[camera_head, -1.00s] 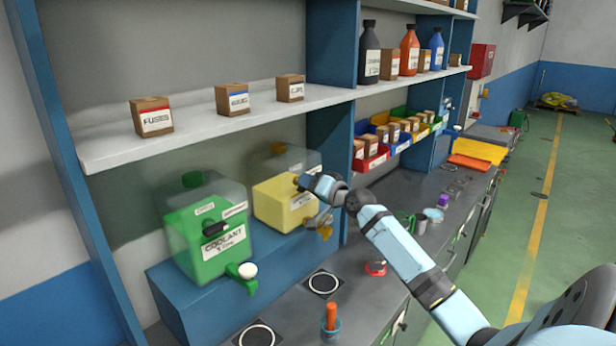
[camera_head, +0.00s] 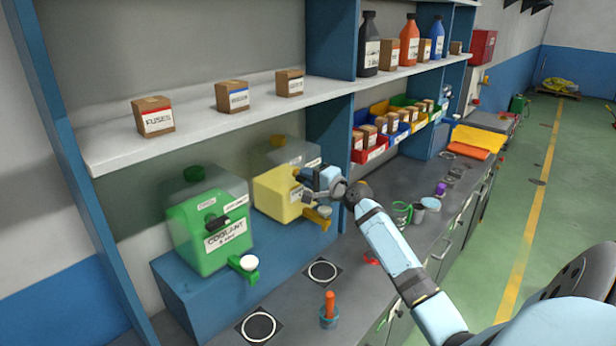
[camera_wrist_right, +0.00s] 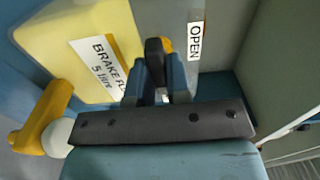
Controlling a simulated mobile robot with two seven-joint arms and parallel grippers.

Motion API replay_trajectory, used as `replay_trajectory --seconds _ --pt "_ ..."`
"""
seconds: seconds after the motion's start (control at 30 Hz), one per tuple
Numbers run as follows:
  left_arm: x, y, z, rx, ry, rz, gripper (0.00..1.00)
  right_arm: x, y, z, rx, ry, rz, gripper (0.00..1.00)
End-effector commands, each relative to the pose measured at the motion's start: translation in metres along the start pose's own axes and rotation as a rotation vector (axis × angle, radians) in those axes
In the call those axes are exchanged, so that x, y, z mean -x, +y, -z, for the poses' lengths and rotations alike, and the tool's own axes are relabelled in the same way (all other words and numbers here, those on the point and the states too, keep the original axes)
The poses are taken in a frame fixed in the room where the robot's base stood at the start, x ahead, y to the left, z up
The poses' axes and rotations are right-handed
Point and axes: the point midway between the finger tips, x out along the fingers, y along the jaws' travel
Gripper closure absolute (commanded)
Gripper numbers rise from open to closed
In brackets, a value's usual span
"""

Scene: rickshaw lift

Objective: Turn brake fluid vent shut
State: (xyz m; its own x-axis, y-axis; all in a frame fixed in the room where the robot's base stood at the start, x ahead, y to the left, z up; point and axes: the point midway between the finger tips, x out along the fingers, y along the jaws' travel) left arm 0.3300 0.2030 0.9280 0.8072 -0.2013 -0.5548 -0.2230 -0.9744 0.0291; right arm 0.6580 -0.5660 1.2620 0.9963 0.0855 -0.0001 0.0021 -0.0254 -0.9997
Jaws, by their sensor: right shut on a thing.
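The yellow brake fluid container (camera_head: 275,193) stands on the blue step beside the green coolant container (camera_head: 207,235). It also fills the upper left of the right wrist view (camera_wrist_right: 60,30), with its "BRAKE FL… 5 litre" label (camera_wrist_right: 97,66). My right gripper (camera_head: 306,177) is at the container's right side. In the right wrist view its two blue fingers (camera_wrist_right: 155,84) are shut on the dark vent handle (camera_wrist_right: 154,50). An "OPEN" label (camera_wrist_right: 195,41) shows just right of the handle. My left gripper is out of view.
The brake fluid tap (camera_head: 318,215) sits just below my right gripper. A white shelf (camera_head: 225,119) with small boxes runs above the containers.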

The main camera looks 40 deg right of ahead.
Motion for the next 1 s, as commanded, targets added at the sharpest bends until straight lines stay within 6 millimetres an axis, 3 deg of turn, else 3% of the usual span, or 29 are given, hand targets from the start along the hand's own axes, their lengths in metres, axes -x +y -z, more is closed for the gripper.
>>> replay_trajectory --seconds 0.6,0.63,0.7,1.0 --pt "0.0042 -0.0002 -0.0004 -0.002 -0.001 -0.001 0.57 0.0001 -0.0007 0.0007 -0.041 0.002 0.002 1.00" --pt "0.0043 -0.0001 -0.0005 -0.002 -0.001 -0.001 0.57 0.0001 -0.0007 0.0007 -0.040 0.002 0.002 0.79" --pt "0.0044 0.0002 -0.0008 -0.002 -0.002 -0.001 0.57 0.0001 -0.0007 0.0006 -0.040 0.001 0.002 0.63" --pt "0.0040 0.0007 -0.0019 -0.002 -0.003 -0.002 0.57 0.0008 0.0002 0.0002 -0.040 0.001 0.000 0.60"
